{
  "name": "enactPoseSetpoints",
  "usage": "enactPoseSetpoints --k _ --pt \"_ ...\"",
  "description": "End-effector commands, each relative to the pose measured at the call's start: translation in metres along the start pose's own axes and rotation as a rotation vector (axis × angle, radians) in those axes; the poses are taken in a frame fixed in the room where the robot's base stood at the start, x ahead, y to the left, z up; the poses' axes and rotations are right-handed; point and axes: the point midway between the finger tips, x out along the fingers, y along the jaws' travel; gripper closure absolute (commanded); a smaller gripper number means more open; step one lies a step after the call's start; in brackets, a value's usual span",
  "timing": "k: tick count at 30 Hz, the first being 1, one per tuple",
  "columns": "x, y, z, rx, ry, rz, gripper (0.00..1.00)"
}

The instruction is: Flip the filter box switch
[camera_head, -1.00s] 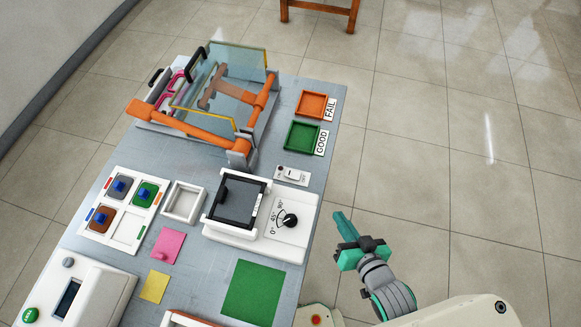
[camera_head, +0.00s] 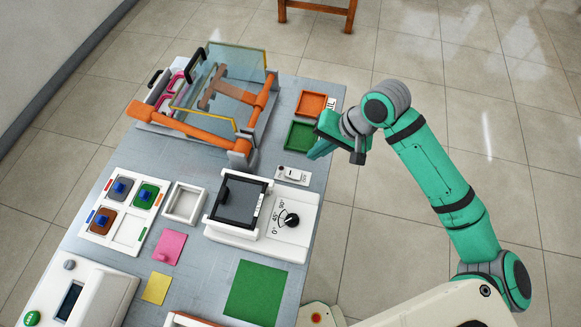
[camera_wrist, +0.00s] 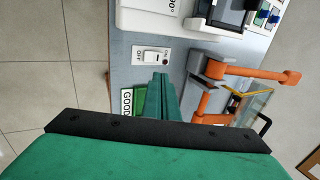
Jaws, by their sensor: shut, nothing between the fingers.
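A small white switch plate (camera_head: 293,174) lies on the table between the green tray and the white dial unit. In the wrist view the same switch plate (camera_wrist: 152,54) shows a white rocker, the word OFF and a small dark round spot. My gripper (camera_head: 313,154) is shut and empty, just behind the switch in the head view, over the green tray's side. In the wrist view my gripper's fingertips (camera_wrist: 160,76) point toward the plate and appear apart from it. I cannot tell their exact height.
An orange-framed stand with glass panels (camera_head: 222,90) stands behind left. An orange tray (camera_head: 312,103) and a partly covered green tray (camera_head: 300,136) lie near my gripper. The white dial unit (camera_head: 280,240) is in front. The floor to the right is clear.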

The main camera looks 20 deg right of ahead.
Motion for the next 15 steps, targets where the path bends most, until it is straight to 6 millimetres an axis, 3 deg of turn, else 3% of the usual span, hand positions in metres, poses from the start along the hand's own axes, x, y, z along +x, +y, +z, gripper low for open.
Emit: enactPoseSetpoints --k 15 --pt "0.007 -0.0015 0.0008 0.002 -0.008 0.0 1.0"
